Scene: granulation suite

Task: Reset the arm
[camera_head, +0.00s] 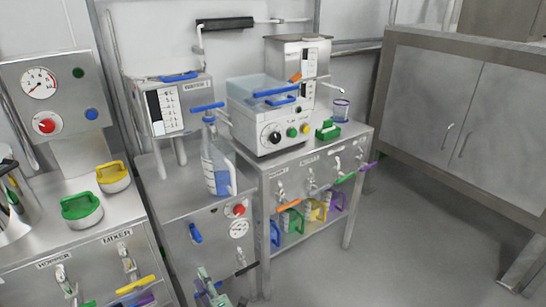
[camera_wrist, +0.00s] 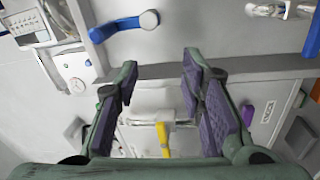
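My gripper (camera_wrist: 158,72) is open in the wrist view, its two green fingers with purple pads wide apart and nothing between them. A yellow handle (camera_wrist: 163,138) shows beyond the gap, and I cannot tell its distance. In the head view my gripper (camera_head: 212,291) is low at the bottom edge, in front of the steel cabinet (camera_head: 185,240) with the gauge. Most of the arm is outside the picture.
A white machine (camera_head: 268,125) is on the bench behind. Colored jugs (camera_head: 312,212) sit on its lower shelf. A mixer bench (camera_head: 110,215) is at left. Open floor (camera_head: 430,220) lies right.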

